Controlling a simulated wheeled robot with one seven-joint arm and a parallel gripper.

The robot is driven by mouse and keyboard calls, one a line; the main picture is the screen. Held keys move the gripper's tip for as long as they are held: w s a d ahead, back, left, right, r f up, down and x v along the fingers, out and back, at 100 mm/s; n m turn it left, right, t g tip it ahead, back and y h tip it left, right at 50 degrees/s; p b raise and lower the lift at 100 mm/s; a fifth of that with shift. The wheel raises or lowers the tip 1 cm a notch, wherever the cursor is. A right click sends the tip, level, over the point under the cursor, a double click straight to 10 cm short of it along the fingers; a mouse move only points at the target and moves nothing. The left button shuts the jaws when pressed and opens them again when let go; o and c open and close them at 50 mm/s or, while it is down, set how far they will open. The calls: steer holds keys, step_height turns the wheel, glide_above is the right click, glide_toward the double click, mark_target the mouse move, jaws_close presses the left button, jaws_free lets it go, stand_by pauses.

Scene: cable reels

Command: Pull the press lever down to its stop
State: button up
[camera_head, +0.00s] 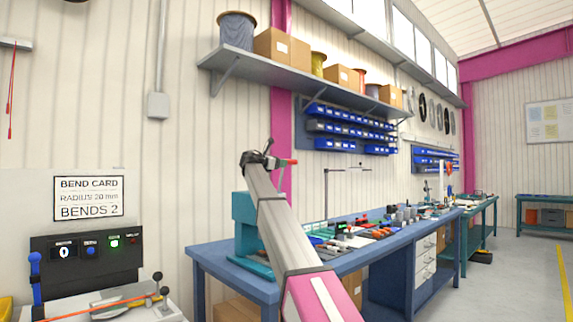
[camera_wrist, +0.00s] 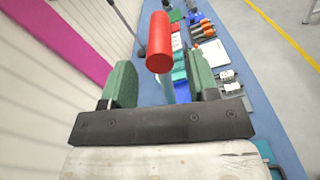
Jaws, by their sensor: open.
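The press lever's red cylindrical grip (camera_wrist: 160,42) shows in the wrist view between and beyond my two green fingers. My gripper (camera_wrist: 163,78) is open, with a gap on each side of the red grip; I cannot tell whether either finger touches it. In the head view the red grip (camera_head: 285,162) sticks out to the right beside my gripper (camera_head: 268,153), high above the bench. The teal press body (camera_head: 243,215) stands on the near end of the blue bench, partly hidden behind my arm. The rest of the lever is mostly hidden.
The blue bench (camera_head: 222,266) carries several tools and small parts right of the press. A shelf (camera_head: 300,75) with boxes and reels hangs above. A bending machine panel (camera_head: 85,250) stands at the lower left. The floor at the right is open.

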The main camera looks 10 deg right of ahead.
steer(key=shift+x, duration=2.7)
steer(key=shift+c, duration=0.3)
jaws_close()
